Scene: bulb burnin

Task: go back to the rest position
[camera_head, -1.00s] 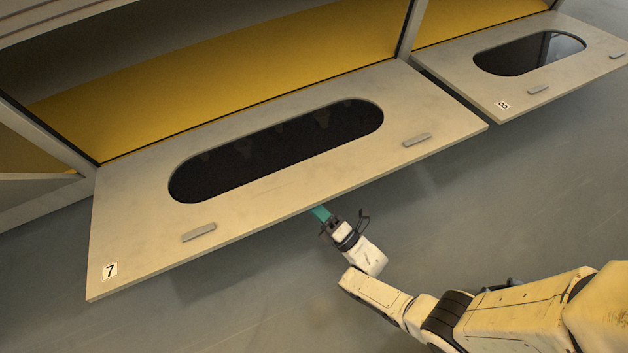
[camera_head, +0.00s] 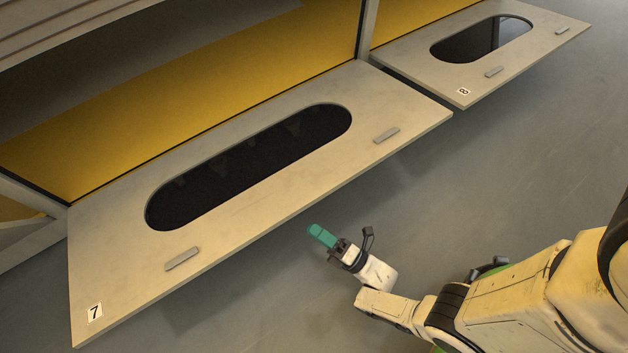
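My gripper (camera_head: 324,237) is at the end of my white arm, low in the middle of the head view. Its tip is a teal block-like end in front of a dark wrist part. I cannot tell whether the teal part is its fingers alone or includes something held. The gripper shows against the grey floor, apart in the picture from the near edge of the lowered door panel marked 7 (camera_head: 240,232). No gap between fingers can be made out.
Panel 7 sticks out from the cabinet with a dark oval window (camera_head: 250,168) and two small handles. A similar panel marked 8 (camera_head: 415,58) sticks out at the upper right. Yellow cabinet surfaces (camera_head: 200,95) lie behind. The grey floor (camera_head: 480,190) is open at right.

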